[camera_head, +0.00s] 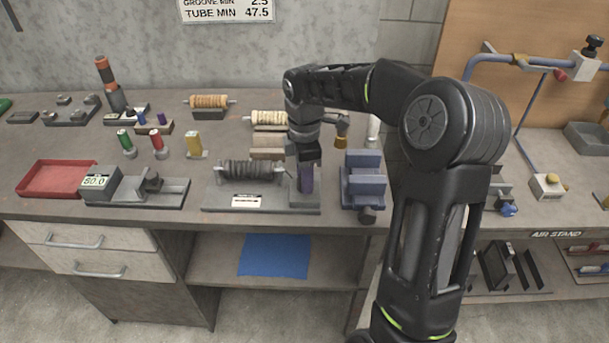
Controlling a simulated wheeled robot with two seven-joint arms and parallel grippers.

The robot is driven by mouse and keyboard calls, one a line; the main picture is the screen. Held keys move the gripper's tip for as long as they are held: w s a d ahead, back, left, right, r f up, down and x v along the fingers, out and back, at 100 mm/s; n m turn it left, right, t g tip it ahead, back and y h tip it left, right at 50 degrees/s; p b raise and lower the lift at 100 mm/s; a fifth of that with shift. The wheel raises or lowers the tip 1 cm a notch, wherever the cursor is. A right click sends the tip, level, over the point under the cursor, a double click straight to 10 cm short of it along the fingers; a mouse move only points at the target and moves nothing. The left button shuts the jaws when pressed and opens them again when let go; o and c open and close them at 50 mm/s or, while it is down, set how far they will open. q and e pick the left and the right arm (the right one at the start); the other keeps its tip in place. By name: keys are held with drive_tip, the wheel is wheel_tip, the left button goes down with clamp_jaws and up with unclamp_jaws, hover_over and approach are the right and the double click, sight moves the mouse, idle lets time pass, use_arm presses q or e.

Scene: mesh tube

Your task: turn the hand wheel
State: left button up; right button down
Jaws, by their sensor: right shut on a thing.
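A dark ribbed roller (250,169) lies across a grey stand (229,199) with a white label, near the bench's front edge. My right gripper (306,178) reaches down from above at the right end of this roller. It is shut at the place of the hand wheel, which it and the wrist hide almost wholly, so the wheel's turn cannot be seen. My left gripper is not in view.
A blue-grey vise (363,180) stands close to the right of my right gripper. Left are a grey gauge fixture (137,190), a red tray (35,179) and coloured plugs. Wound rollers (209,101) stand behind. A blue sheet (274,256) lies on the shelf below.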

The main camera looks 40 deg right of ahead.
drive_tip(key=shift+m, duration=0.5)
